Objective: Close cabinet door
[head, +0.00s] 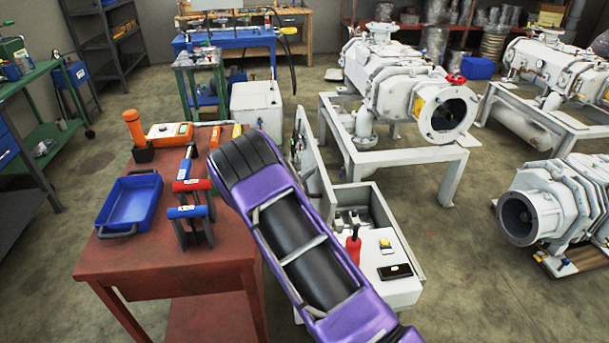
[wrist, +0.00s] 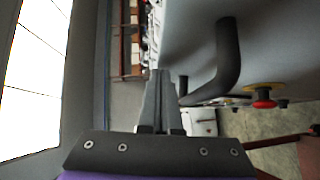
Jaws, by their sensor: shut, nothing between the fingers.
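The cabinet (head: 375,205) is a light grey box right of the red table in the head view, and its inside shows. Its door (head: 312,160) stands open as a grey panel on the far left side, partly hidden by my purple arm. My gripper does not show clearly in the head view. In the wrist view my gripper (wrist: 161,75) is shut and empty. A grey panel (wrist: 185,35) with a curved black handle (wrist: 232,55) is right of the fingers. A red button (wrist: 263,103) on a yellow base is farther right. I cannot tell whether the fingers touch the panel.
The red table (head: 165,265) at left holds a blue tray (head: 130,203), clamp-like tools and an orange device (head: 170,132). A white pump (head: 405,85) on a frame stands behind the cabinet. Another pump (head: 560,210) lies at right. Open floor (head: 465,265) is right of the cabinet.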

